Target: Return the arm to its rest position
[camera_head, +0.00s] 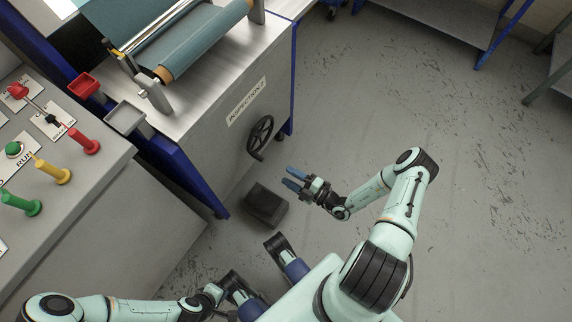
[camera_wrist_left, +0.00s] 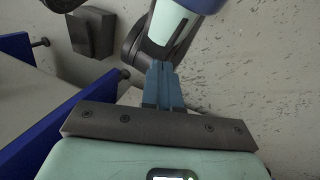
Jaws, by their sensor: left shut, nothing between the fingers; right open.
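My right arm (camera_head: 405,205) reaches out over the floor on the right side of the head view. Its gripper (camera_head: 291,179) points left, with its two blue fingers apart and nothing between them. It is near the handwheel and the dark box but appears apart from both. My left arm (camera_head: 110,308) lies low along the bottom left of the head view, and its fingertips cannot be made out there. In the left wrist view, the left gripper (camera_wrist_left: 163,86) has its blue fingers together and empty, in front of a part of my own body.
The inspection machine (camera_head: 210,120) with its blue fabric roll (camera_head: 205,45) stands at upper left. A handwheel (camera_head: 260,138) sticks out from its side. A dark box (camera_head: 265,205) sits on the floor. A control panel (camera_head: 60,150) is at left. Floor at right is clear.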

